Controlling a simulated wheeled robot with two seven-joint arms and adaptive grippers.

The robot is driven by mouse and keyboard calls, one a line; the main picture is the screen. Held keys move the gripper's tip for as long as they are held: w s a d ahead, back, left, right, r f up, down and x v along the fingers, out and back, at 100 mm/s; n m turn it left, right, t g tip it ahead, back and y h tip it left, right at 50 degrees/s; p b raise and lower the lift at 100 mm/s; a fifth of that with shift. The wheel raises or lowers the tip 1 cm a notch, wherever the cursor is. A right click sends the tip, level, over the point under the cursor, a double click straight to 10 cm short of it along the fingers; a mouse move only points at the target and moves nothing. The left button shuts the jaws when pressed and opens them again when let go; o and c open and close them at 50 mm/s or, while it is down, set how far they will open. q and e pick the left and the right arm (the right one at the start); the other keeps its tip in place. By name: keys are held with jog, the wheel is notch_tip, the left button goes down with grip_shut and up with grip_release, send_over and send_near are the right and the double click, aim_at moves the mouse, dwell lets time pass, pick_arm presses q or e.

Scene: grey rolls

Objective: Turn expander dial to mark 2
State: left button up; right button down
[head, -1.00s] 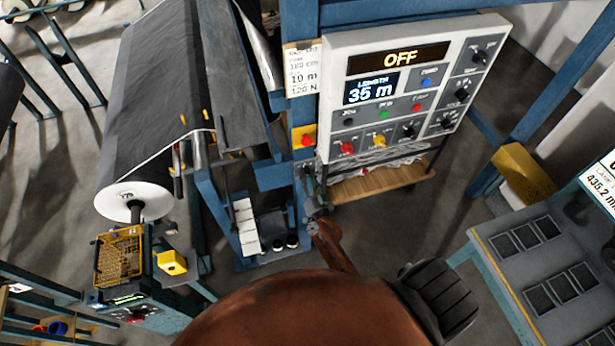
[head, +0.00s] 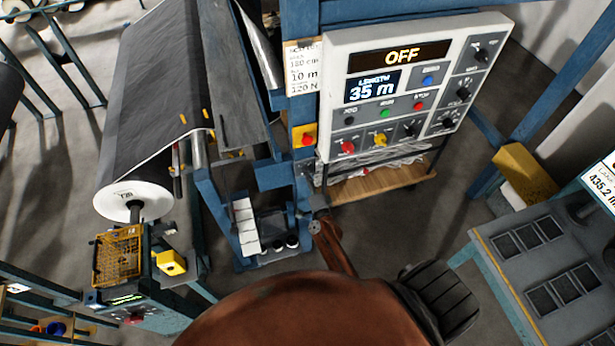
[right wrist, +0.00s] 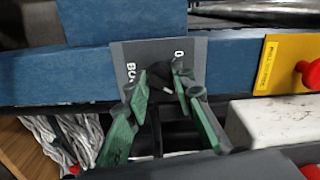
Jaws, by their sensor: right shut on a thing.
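The expander dial (right wrist: 159,76) is a small black knob on a grey plate (right wrist: 145,52) fixed to a blue beam, in the right wrist view. No mark 2 is legible, and the knob's pointer cannot be made out. My right gripper (right wrist: 164,80) is shut on the dial, its two green-sided fingers on either side of it. In the head view my right gripper (head: 316,203) is small and dark beside the blue post; the dial cannot be made out there. My left gripper is not in view.
A white control panel (head: 405,85) reading OFF and 35 m hangs above right of the gripper. A yellow box with a red button (head: 305,138) is on the post. A big grey roll (head: 150,110) lies left. A wooden shelf (head: 378,184) stands behind.

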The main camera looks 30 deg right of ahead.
jog(key=shift+m, duration=1.1)
jog(key=c, duration=1.6)
grip_release()
jog(key=v, duration=1.2)
jog(key=shift+f, duration=0.15)
